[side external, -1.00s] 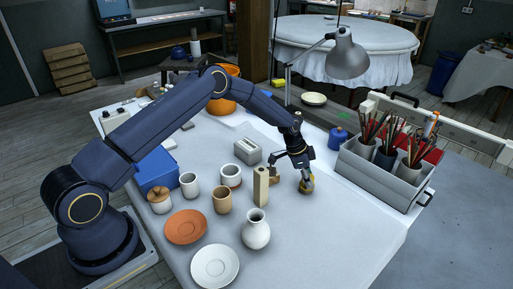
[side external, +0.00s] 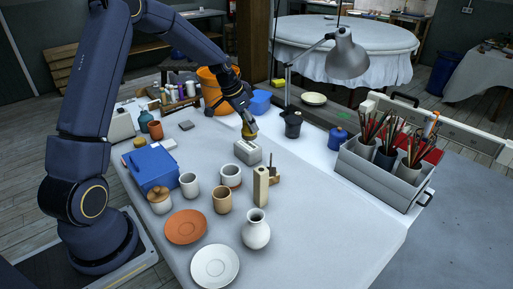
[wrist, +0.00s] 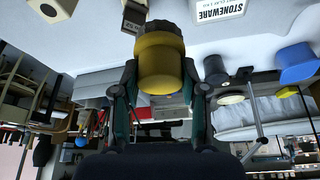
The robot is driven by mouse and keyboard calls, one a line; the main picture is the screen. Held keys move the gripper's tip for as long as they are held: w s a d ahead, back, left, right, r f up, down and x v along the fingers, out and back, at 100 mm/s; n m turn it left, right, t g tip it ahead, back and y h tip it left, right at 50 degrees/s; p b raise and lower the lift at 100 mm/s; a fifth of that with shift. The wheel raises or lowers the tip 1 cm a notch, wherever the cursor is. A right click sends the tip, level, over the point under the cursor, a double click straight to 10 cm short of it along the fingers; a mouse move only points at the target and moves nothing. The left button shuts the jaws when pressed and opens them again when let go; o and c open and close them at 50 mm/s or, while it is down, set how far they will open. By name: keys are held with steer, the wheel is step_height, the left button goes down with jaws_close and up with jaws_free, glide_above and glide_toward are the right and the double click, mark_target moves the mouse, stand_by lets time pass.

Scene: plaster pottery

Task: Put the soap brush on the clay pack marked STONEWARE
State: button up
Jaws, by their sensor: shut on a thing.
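The soap brush (wrist: 160,62), a short yellow cylinder with a dark grey end, is between the fingers of my gripper (wrist: 160,92) in the wrist view. It also shows in the side view (side external: 249,131), below my gripper (side external: 244,118). My gripper is shut on it. The clay pack (side external: 247,154) is a grey block with a pale top on the table. Its STONEWARE label reads in the wrist view (wrist: 220,9), at the top edge. In the side view the brush appears just above the pack's far end; I cannot tell the exact gap.
A tan upright block (side external: 261,186), a small brown tool (side external: 274,174) and cups (side external: 231,175) stand nearer the camera. A blue box (side external: 155,168) is left, an orange pot (side external: 210,92) behind, and a lamp base (side external: 292,124) right. The table's right middle is clear.

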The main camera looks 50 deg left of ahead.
steer(key=s+a+r+n+y, duration=0.1)
steer(key=s+a+r+n, duration=0.1)
steer(key=s+a, duration=0.35)
glide_above(248, 144)
steer(key=shift+n, duration=0.3)
steer(key=f, duration=0.9)
steer(key=shift+s+d+f, duration=0.1)
steer(key=shift+s+f, duration=0.15)
steer(key=shift+s, duration=0.05)
steer(key=shift+w+f, duration=0.2)
steer(key=shift+f, duration=1.6)
steer(key=shift+f, duration=0.2)
steer(key=o, duration=1.1)
steer(key=shift+o, duration=0.2)
